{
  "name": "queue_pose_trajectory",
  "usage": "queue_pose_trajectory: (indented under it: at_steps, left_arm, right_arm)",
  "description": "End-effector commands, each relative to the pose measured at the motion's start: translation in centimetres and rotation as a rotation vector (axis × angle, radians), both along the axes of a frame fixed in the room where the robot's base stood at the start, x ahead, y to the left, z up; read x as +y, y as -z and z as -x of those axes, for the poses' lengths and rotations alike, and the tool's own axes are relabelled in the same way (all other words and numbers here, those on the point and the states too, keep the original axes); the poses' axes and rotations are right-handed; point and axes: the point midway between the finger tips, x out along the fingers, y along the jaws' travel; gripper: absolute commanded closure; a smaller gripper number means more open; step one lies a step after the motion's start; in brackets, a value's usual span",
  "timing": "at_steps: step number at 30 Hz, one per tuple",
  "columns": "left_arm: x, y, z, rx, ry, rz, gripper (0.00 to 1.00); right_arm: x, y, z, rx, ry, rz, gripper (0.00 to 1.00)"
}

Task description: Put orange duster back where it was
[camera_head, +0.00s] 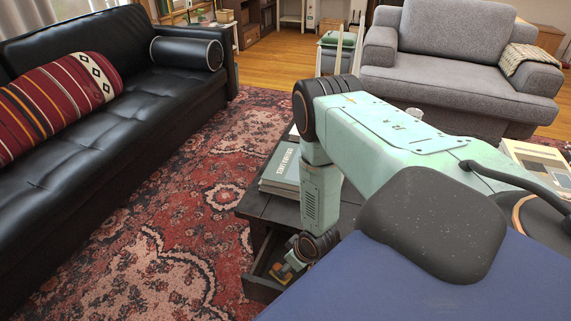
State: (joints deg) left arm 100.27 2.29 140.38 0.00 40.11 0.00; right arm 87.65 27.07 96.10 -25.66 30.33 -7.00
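A small orange-yellow thing (280,272) shows inside the open drawer (262,290) of the dark coffee table (262,203). It may be the orange duster, but it is too small and too covered to tell. My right arm comes in from the right and bends down in front of the table. Its wrist end and gripper (287,268) are low at the drawer, beside or over the orange-yellow thing. The fingers are not clear, so I cannot tell whether they hold it. My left gripper is not in view.
Books (284,170) lie on the coffee table beside my arm. A black sofa (110,115) with a striped red cushion (60,95) stands at the left. A grey armchair (450,75) stands behind. The patterned rug (165,220) between sofa and table is clear.

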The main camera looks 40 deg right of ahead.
Motion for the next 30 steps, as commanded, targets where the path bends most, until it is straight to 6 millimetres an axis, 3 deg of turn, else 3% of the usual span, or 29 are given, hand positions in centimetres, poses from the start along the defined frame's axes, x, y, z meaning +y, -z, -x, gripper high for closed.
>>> queue_pose_trajectory:
  at_steps: [3, 11, 14, 17, 22, 27, 30]
  left_arm:
    - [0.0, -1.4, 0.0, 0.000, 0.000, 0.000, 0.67]
    - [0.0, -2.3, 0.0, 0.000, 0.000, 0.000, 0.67]
    - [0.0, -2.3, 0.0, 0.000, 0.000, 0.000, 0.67]
    - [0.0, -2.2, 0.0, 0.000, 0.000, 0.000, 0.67]
    - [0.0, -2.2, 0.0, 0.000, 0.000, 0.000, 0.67]
    - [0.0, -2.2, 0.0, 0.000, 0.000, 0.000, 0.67]
    - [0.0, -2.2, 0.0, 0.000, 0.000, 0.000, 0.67]
  right_arm:
    - [-0.1, -2.0, 0.7, -0.001, 0.002, -0.001, 0.35]
    - [0.0, -3.6, 1.5, 0.000, 0.000, -0.001, 0.35]
    - [1.7, -4.0, 2.3, 0.021, 0.001, -0.019, 0.35]
    - [5.7, -4.8, 4.6, 0.077, 0.014, -0.058, 0.35]
    - [11.9, -7.9, 11.6, 0.225, 0.056, -0.085, 0.35]
    - [13.8, -11.3, 17.9, 0.342, 0.096, -0.041, 0.35]
    - [13.8, -12.6, 20.0, 0.379, 0.111, -0.014, 0.35]
